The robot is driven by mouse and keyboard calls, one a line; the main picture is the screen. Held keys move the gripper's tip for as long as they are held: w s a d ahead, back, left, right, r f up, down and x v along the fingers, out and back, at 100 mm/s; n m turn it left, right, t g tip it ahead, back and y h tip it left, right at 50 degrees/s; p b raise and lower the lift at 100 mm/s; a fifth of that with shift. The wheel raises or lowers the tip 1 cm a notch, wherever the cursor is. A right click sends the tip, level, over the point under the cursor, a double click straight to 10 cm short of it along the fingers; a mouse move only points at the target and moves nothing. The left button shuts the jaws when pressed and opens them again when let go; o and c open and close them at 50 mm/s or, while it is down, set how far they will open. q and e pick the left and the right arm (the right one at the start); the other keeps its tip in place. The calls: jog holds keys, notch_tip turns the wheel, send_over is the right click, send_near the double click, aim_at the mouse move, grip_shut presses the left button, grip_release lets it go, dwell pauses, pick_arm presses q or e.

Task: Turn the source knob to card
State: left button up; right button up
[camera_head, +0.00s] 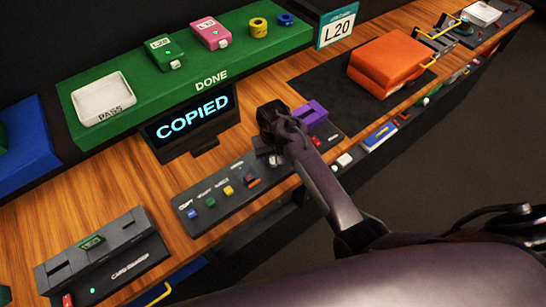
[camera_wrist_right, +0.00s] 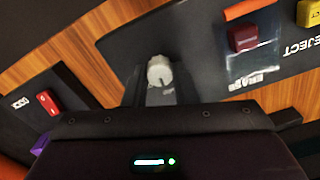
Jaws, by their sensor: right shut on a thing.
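The source knob (camera_wrist_right: 159,72) is a pale grey round knob on the dark control panel (camera_wrist_right: 200,45). In the right wrist view it sits between the two fingers of my right gripper (camera_wrist_right: 158,82), which is shut on it. Its setting and any card label cannot be read. In the head view my right gripper (camera_head: 272,135) is over the right part of the button panel (camera_head: 215,200) and mostly hides the knob. My left gripper does not show.
A screen (camera_head: 194,123) reading COPIED stands behind the panel. A purple block (camera_head: 311,114) is close beside my right gripper. A red button (camera_wrist_right: 242,38) is right of the knob. A card reader (camera_head: 104,257) is at front left, an orange box (camera_head: 388,62) at back right.

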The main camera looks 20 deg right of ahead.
jog(key=shift+w+n, duration=0.1)
jog(key=shift+n, duration=0.5)
jog(key=o, duration=1)
